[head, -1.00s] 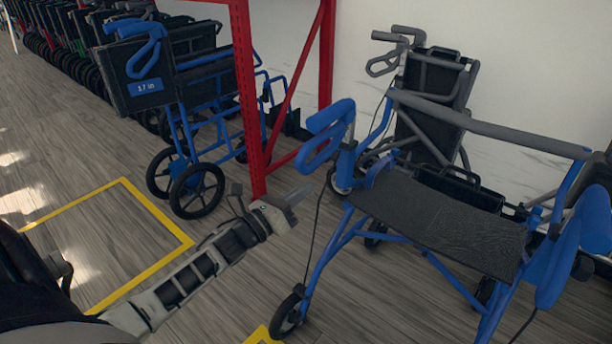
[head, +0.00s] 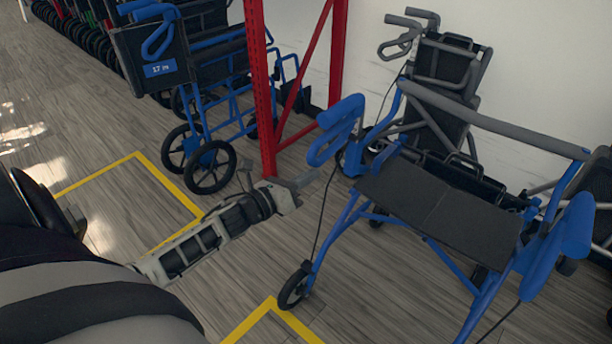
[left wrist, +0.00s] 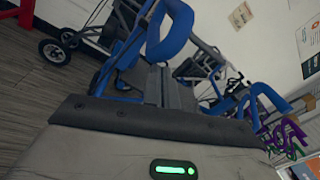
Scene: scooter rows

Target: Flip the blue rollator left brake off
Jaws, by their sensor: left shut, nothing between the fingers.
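The blue rollator (head: 345,228) stands at the right in the head view, with a black seat (head: 440,208) and a grey padded back bar. Its blue handle and brake loop (head: 335,130) nearest my left arm rises at its left corner. The other blue handle (head: 565,245) is at the right edge. My left gripper (head: 305,182) is shut and empty, just left of and below the near handle, apart from it. In the left wrist view the blue loop (left wrist: 170,30) shows ahead, beyond the gripper body. My right gripper is not in view.
A red rack post (head: 262,90) stands behind my left gripper. A blue wheelchair (head: 200,100) is left of it. A grey folded rollator (head: 440,75) leans by the wall behind the blue one. Yellow floor lines (head: 165,178) mark the open wooden floor.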

